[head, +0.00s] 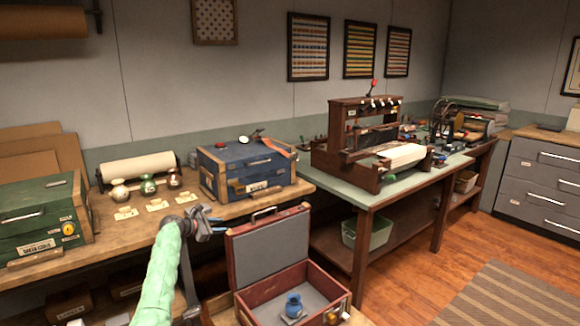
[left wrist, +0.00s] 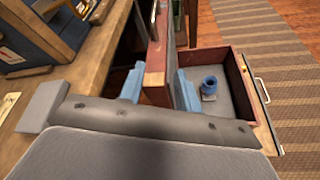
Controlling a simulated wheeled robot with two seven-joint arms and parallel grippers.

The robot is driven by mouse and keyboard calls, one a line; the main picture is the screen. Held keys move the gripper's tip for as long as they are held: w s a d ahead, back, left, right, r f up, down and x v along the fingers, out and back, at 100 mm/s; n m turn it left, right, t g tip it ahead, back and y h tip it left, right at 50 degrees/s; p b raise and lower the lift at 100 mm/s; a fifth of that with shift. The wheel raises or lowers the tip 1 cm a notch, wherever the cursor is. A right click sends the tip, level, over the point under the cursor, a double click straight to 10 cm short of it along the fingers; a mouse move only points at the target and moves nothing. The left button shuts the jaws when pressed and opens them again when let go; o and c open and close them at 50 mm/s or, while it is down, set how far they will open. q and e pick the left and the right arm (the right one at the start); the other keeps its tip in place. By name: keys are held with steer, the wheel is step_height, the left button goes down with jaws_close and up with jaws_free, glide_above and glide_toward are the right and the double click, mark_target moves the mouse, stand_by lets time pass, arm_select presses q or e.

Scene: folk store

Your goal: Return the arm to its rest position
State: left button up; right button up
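My left arm (head: 163,270), in a pale green sleeve, reaches up from the bottom of the head view. Its left gripper (head: 208,224) is just left of the raised lid of an open red-brown case (head: 266,290). In the left wrist view its two blue fingers stand apart (left wrist: 160,84), with the lid's edge seen between them. I cannot tell whether they touch the lid. A small blue jar (head: 293,305) stands upright inside the case; it also shows in the left wrist view (left wrist: 210,86). My right gripper is not in view.
A wooden bench (head: 130,229) behind the gripper bears a blue chest (head: 246,170), a green chest (head: 40,215), several small pots and cards. A green-topped table (head: 377,196) with a loom-like machine (head: 362,145) stands right. Floor (head: 420,265) is clear at right.

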arm_select(q)
steer(key=s+r+m+y, duration=0.2)
steer(key=s+r+m, duration=0.1)
steer(key=r+m, duration=0.5)
steer(key=s+r+m+y, duration=0.2)
steer(key=s+r+m, duration=0.2)
steer(key=r+m, duration=0.4)
steer(key=s+d+m+y, duration=0.25)
steer(key=s+m, duration=0.25)
steer(key=s, duration=0.3)
steer(key=s+d+f+m+g, duration=0.1)
steer(key=s+d+f, duration=0.3)
steer(key=s+f, duration=0.7)
steer(key=s+d+f+m+g+y+p, duration=0.1)
steer(key=s+d+f+g, duration=0.2)
steer(key=s+f, duration=0.9)
steer(key=s+d+f+g, duration=0.3)
steer(key=s+f, duration=0.8)
steer(key=s, duration=2.9)
steer(key=shift+s+d+f+m+y+p, duration=0.2)
steer(key=shift+d+f+m+y+p, duration=0.15)
steer(key=shift+d, duration=0.5)
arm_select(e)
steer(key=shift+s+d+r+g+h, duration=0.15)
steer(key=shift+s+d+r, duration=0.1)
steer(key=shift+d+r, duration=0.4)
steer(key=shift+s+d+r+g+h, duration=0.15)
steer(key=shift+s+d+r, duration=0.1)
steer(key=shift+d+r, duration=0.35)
